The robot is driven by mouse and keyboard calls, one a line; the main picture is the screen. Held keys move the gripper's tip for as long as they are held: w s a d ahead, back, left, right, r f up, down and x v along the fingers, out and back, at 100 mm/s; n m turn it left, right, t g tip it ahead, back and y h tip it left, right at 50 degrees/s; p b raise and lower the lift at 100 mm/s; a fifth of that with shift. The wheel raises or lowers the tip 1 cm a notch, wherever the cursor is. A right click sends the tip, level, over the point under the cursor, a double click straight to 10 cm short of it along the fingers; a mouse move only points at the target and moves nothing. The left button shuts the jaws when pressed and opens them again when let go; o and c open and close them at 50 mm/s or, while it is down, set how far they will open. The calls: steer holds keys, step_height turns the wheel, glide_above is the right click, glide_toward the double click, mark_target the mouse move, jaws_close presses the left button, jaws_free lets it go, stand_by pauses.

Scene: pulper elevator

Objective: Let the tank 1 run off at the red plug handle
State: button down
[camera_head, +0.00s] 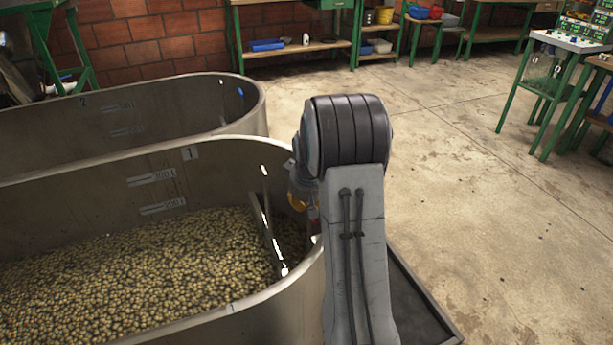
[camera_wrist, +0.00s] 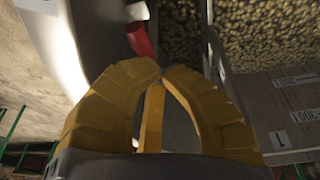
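Tank 1 (camera_head: 90,205) is a metal tank with a "1" label and litre marks, at the left in the head view. Many pale brown beans (camera_head: 150,275) cover its inside. A red handle (camera_wrist: 140,40) shows in the wrist view just beyond my gripper's fingertips, at a pale rim; a small red patch (camera_head: 312,213) shows in the head view beside my arm. My yellow gripper (camera_wrist: 164,70) has its fingertips drawn nearly together, with nothing seen between them. In the head view my gripper (camera_head: 297,202) is mostly hidden behind my arm, over the tank's right end.
Tank 2 (camera_head: 60,130) stands behind tank 1. A slanted metal bar (camera_head: 265,235) stands inside tank 1 near its right end. Green-framed benches (camera_head: 300,48) line the brick wall, and a table with controls (camera_head: 570,40) is at upper right. The floor at right is clear.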

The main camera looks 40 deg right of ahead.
steer(key=w+p+v, duration=0.1)
steer(key=p+v, duration=0.4)
steer(key=v, duration=0.8)
steer(key=shift+a+r, duration=0.15)
steer(key=shift+r, duration=0.4)
